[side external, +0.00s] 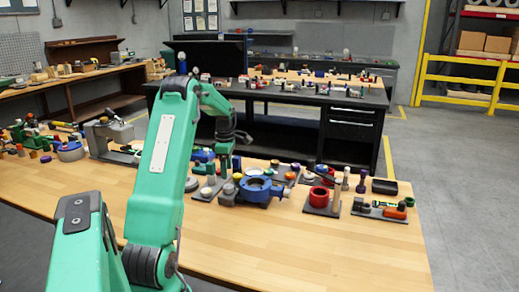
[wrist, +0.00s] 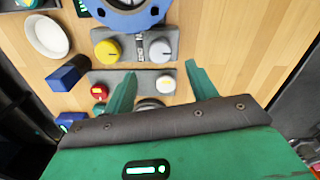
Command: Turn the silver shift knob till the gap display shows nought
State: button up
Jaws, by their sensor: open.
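In the wrist view, a silver knob (wrist: 160,50) sits at the right end of a grey panel (wrist: 120,61), with a yellow knob (wrist: 107,50) at its left end. A small display strip (wrist: 139,45) lies between them; its reading is too small to make out. My gripper (wrist: 160,69) is open and empty, its two green fingers apart. The silver knob shows just beyond the fingertips. A paler, whitish knob (wrist: 166,84) on a second grey panel shows between the fingers. In the side view my gripper (side external: 226,164) points down over the bench, and the silver knob cannot be picked out.
A blue ring-shaped valve body (side external: 257,188) stands close by. Blue blocks (wrist: 69,74) and a white dish (wrist: 48,36) lie left. A red cylinder (side external: 319,196) stands right in the side view. The bench front (side external: 300,250) is clear.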

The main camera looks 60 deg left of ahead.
aim_at(228, 186)
jog(key=shift+f, duration=3.35)
jog(key=c, duration=1)
